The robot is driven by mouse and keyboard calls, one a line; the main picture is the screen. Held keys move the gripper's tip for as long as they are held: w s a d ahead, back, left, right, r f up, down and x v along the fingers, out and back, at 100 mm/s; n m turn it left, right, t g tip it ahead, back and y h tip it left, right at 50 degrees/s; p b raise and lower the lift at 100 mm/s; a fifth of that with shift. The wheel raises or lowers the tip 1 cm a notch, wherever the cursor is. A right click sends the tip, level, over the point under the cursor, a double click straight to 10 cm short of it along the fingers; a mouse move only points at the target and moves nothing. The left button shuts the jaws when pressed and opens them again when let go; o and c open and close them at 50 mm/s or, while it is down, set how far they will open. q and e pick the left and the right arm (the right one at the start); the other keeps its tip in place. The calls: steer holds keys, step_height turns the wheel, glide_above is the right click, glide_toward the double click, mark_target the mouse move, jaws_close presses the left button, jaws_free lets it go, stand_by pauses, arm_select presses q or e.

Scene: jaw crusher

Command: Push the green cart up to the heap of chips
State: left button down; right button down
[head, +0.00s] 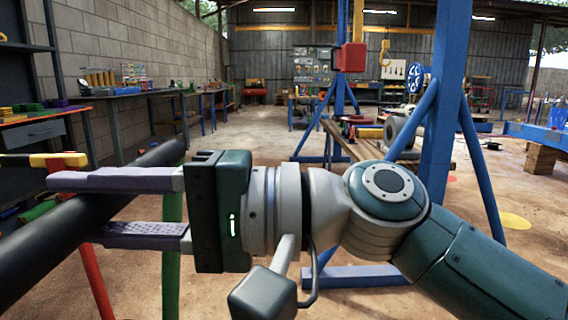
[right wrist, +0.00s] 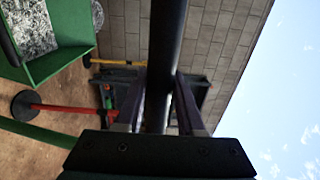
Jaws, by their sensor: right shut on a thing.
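My right gripper (head: 75,208) reaches in from the right with its two purple-grey fingers on either side of a thick black bar (head: 130,178). The bar slants across the left of the head view and looks like the cart's push handle. In the right wrist view the black bar (right wrist: 166,50) runs upright between the fingers (right wrist: 160,108). A green frame tube (head: 172,245) shows below the bar. A green open-topped body, likely the green cart (right wrist: 75,62), stands at upper left in the wrist view, with grey-silver chips (right wrist: 32,25) inside. My left gripper is out of view. I cannot make out a separate chip heap.
A red post (head: 92,265) with a yellow-black top stands close at left. Workbenches line the block wall (head: 120,55). A blue frame upright (head: 445,110) and its floor beam (head: 350,277) stand at centre right.

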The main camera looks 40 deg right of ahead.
steer(key=shift+w+a+f, duration=0.15)
steer(key=shift+a+f, duration=0.05)
steer(key=shift+f, duration=0.1)
steer(key=shift+d+r, duration=0.1)
steer(key=shift+r, duration=0.05)
steer(key=shift+s+d, duration=0.4)
steer(key=shift+d, duration=0.15)
steer(key=c, duration=0.9)
jaws_free()
steer(key=shift+s, duration=0.1)
steer(key=o, duration=0.3)
steer(key=shift+a, duration=0.2)
steer(key=shift+o, duration=0.6)
steer(key=shift+r, duration=0.1)
arm_select(q)
steer(key=shift+s+d+r, duration=0.15)
steer(key=shift+s+d, duration=0.1)
steer(key=shift+d, duration=0.05)
steer(key=shift+a, duration=0.1)
arm_select(e)
steer(key=shift+r, duration=0.1)
